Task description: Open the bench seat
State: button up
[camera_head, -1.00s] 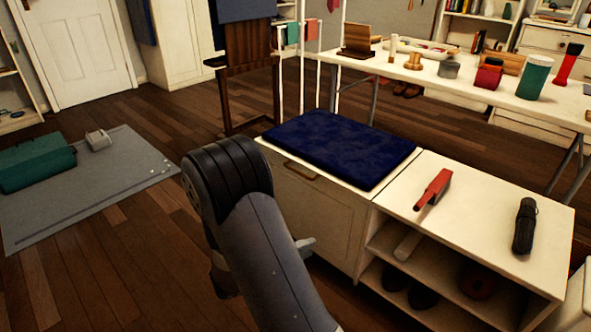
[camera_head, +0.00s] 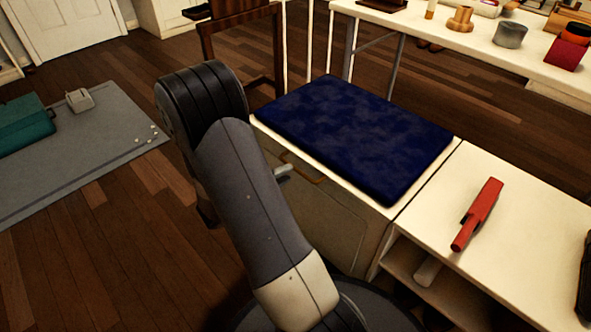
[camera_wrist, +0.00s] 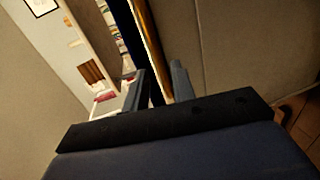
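The bench seat is a white chest with a dark blue cushion (camera_head: 355,135) on its lid, which lies flat and closed. A brown handle (camera_head: 305,168) is on its beige front panel (camera_head: 325,215), partly hidden by my arm. One grey finger of my gripper shows beside the handle in the head view (camera_head: 284,170); I cannot tell if it touches. In the wrist view my gripper (camera_wrist: 160,78) has its two fingers apart, with no held object visible. Beyond them are the pale lid edge (camera_wrist: 152,42), a strip of blue cushion and the beige front panel (camera_wrist: 230,50).
A white shelf unit (camera_head: 530,235) adjoins the bench on the right, with a red tool (camera_head: 478,212) on top. A long white table (camera_head: 455,40) with several items stands behind. A wooden chair (camera_head: 240,45) is behind the bench. Floor at left is clear up to a grey mat (camera_head: 75,150).

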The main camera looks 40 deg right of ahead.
aim_at(296, 168)
jog(key=shift+b+x, duration=0.55)
jog(key=shift+x, duration=1.95)
jog(key=shift+c, duration=0.3)
grip_shut()
